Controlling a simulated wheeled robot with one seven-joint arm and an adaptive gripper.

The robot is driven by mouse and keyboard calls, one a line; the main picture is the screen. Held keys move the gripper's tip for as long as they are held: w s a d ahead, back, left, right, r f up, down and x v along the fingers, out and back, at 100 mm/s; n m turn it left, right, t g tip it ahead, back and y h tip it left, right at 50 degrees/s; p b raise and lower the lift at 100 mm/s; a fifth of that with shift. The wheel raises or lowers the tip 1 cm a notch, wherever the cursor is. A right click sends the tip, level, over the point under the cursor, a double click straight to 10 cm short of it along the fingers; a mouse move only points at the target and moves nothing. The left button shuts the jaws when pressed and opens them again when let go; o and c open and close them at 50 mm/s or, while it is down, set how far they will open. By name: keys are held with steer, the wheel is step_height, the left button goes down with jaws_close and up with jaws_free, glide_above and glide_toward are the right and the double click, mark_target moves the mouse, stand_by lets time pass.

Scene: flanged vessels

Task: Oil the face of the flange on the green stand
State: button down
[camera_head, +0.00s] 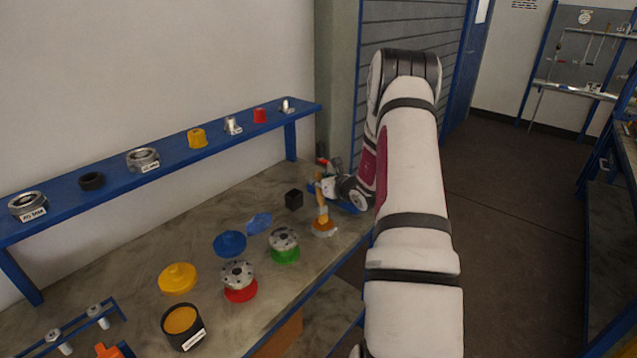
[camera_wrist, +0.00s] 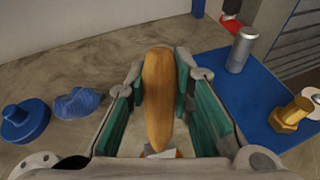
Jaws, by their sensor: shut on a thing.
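The grey metal flange (camera_head: 284,237) sits face up on the green stand (camera_head: 286,256), near the middle of the bench. My gripper (camera_head: 324,190) is at the far right end of the bench, right of and beyond that flange, apart from it. It is shut on a brush (camera_head: 322,214), held roughly upright with its head low over or on the bench; I cannot tell if it touches. In the wrist view my gripper (camera_wrist: 163,110) has its green pads on either side of the wooden brush handle (camera_wrist: 159,95). A black pot (camera_head: 184,333) with amber content stands at the front.
Another flange (camera_head: 237,273) sits on a red stand (camera_head: 240,293). A yellow part (camera_head: 178,278), blue part (camera_head: 230,243), crumpled blue cloth (camera_head: 259,224) and black cube (camera_head: 294,199) lie nearby. A blue shelf (camera_head: 110,173) runs along the wall.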

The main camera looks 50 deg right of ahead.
steer(key=shift+r+p, duration=0.45)
steer(key=shift+r, duration=2.8)
